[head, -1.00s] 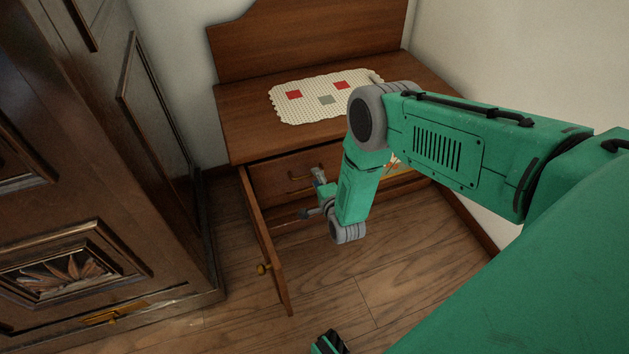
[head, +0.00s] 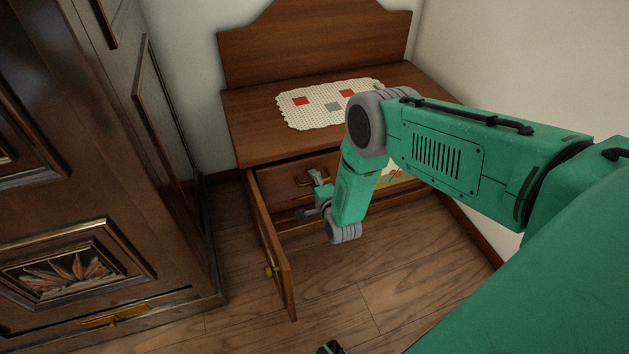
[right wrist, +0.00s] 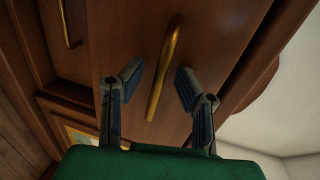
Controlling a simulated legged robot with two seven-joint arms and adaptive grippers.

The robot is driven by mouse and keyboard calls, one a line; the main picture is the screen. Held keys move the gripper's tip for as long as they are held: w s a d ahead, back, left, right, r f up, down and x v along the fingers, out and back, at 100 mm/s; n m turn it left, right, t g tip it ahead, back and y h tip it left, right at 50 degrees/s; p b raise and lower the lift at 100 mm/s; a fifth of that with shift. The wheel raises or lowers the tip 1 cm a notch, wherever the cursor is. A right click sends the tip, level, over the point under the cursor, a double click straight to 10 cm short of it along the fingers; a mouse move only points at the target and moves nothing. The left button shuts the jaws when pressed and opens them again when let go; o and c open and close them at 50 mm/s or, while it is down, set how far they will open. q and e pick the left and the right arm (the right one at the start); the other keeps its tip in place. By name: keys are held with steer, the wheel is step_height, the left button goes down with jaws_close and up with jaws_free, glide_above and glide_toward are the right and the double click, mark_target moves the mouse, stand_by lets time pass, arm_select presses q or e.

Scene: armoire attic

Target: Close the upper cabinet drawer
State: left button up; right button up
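The wooden cabinet (head: 245,120) stands against the back wall. Its upper drawer (head: 280,179) lies below the top board and seems to stand slightly out; how far is hard to tell. Its brass handle (right wrist: 166,70) shows in the right wrist view, slanted on the drawer front (right wrist: 215,60). My right gripper (head: 318,178) is at this handle in the head view. In the right wrist view its two fingers (right wrist: 158,85) are apart, one on each side of the handle, with gaps between.
The cabinet's door (head: 272,245) with a brass knob stands open below the drawer, left of my right arm. A dark carved armoire (head: 110,170) fills the left. A white cloth (head: 318,116) lies on the cabinet top. The wooden floor (head: 370,285) in front is clear.

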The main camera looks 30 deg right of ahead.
steer(key=shift+s+d+f, duration=0.15)
steer(key=shift+d, duration=0.2)
steer(key=shift+s, duration=0.35)
arm_select(q)
steer(key=shift+d+r, duration=0.2)
steer(key=shift+d, duration=0.25)
arm_select(e)
steer(key=v, duration=1.1)
steer(key=shift+a, duration=0.25)
arm_select(q)
steer(key=shift+a, duration=0.1)
arm_select(e)
steer(key=shift+a+r, duration=0.15)
steer(key=shift+r, duration=0.1)
